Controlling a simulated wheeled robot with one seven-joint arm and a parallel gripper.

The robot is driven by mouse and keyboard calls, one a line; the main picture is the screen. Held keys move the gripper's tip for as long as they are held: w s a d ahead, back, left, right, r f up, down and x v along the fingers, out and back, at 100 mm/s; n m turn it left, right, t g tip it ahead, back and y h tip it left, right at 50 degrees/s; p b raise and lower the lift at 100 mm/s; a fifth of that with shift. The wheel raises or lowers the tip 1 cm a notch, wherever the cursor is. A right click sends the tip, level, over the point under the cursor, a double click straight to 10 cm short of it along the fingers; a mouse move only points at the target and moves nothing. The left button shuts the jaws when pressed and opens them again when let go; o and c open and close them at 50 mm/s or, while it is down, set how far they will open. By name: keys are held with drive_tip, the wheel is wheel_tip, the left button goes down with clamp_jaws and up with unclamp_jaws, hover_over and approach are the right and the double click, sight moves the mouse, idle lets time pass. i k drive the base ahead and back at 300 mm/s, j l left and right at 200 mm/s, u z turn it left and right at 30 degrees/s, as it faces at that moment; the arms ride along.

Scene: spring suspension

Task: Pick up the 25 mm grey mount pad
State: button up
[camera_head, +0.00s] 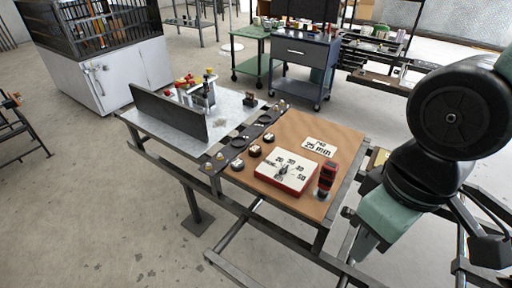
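A white card (320,146) reading "25 mm" lies on the tan board. My arm shows at the right with a black joint and a pale green link. My gripper's fingers are not visible.
A red-edged box with a numbered dial (285,171) and a red and black upright device (327,179) stand on the tan board (350,140). A dark upright plate (165,112) stands on the table's left part. A grey drawer cart (303,65) stands behind, with open floor at left.

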sight(237, 164)
drive_tip(key=i+j, duration=0.15)
drive_tip(key=j, duration=0.25)
drive_tip(key=i+j+u, duration=0.15)
drive_tip(key=j, duration=0.3)
drive_tip(key=i+j, duration=0.2)
drive_tip(key=j, duration=0.2)
drive_tip(key=u, duration=0.05)
